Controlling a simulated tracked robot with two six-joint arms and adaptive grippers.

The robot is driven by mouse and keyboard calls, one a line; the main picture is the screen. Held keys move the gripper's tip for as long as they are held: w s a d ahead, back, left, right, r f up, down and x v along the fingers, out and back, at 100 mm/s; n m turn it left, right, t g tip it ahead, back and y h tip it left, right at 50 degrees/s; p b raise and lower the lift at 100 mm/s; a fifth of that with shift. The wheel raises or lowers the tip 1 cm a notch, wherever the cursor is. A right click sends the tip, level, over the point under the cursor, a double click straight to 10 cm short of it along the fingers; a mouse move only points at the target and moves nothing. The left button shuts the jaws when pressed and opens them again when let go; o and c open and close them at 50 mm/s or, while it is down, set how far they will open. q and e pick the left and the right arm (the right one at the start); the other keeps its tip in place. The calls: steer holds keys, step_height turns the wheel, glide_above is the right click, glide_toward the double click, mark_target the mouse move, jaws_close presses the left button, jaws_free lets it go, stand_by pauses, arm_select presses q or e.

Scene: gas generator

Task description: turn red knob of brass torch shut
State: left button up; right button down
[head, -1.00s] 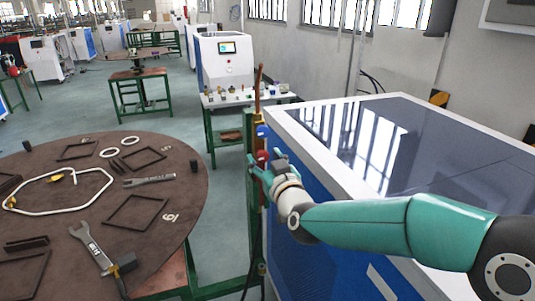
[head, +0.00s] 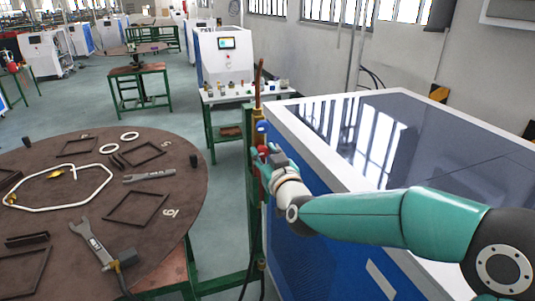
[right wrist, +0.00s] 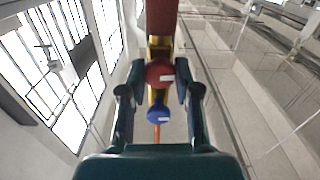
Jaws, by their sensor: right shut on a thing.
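The brass torch hangs upright on the green post by the table; its brass body shows in the right wrist view (right wrist: 153,49). Its red knob (right wrist: 160,73) sits between the fingertips of my right gripper (right wrist: 160,85), which is shut on it. The blue knob (right wrist: 158,113) is just beside the red one, between the fingers but nearer the palm in the picture. My left gripper is not in view.
A round brown table (head: 95,215) with a wrench (head: 91,242), square frames and a bent white tube stands at left. A large blue and white machine (head: 330,235) is close under my right arm. A green-legged table with small parts stands behind.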

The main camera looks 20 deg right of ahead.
steer(key=shift+f+m+b, duration=0.15)
steer(key=shift+m+b, duration=0.25)
steer(key=shift+b, duration=0.3)
steer(key=m+b, duration=0.5)
steer(key=b, duration=0.1)
steer(key=shift+f+m, duration=0.1)
steer(key=shift+m, duration=0.2)
steer(key=shift+m+b, duration=0.8)
steer(key=shift+b, duration=0.1)
steer(key=m+b, duration=0.3)
steer(key=m, duration=0.2)
steer(key=shift+d+m, duration=0.1)
steer(key=shift+m, duration=0.2)
steer(key=m+b, duration=0.2)
steer(key=m, duration=0.3)
steer(key=shift+b, duration=0.3)
